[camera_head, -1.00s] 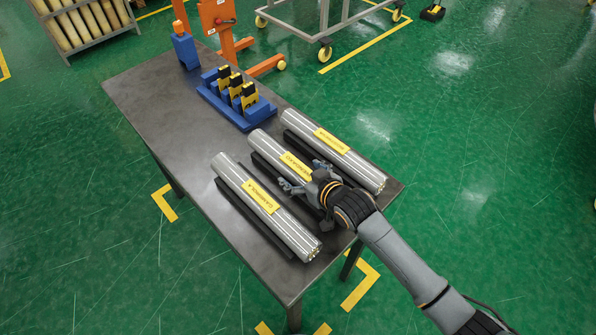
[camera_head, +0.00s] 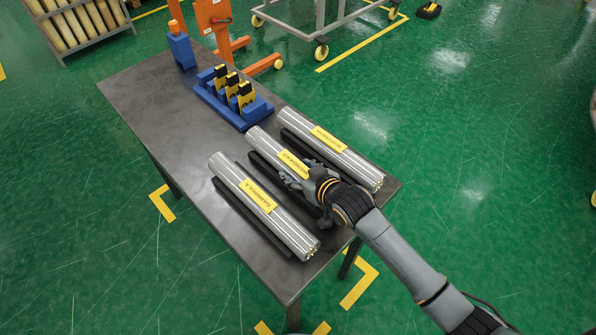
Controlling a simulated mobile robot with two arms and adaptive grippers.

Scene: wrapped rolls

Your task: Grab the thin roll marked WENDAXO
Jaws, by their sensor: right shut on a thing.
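Three wrapped silver rolls with yellow labels lie side by side on black supports on the dark table (camera_head: 150,110). The middle roll (camera_head: 265,142) is the thinnest; its label (camera_head: 293,163) is partly covered and too small to read surely. My right gripper (camera_head: 297,180) is shut on this middle roll just below its label, and the wrist hides the roll's near end. I cannot tell any gap between the roll and its support. My left gripper is not in view.
A thicker roll (camera_head: 235,177) lies to the left and another (camera_head: 345,158) lies close on the right. A blue holder (camera_head: 232,105) with black-and-yellow items stands behind them. An orange lifter (camera_head: 222,35) stands beyond the table.

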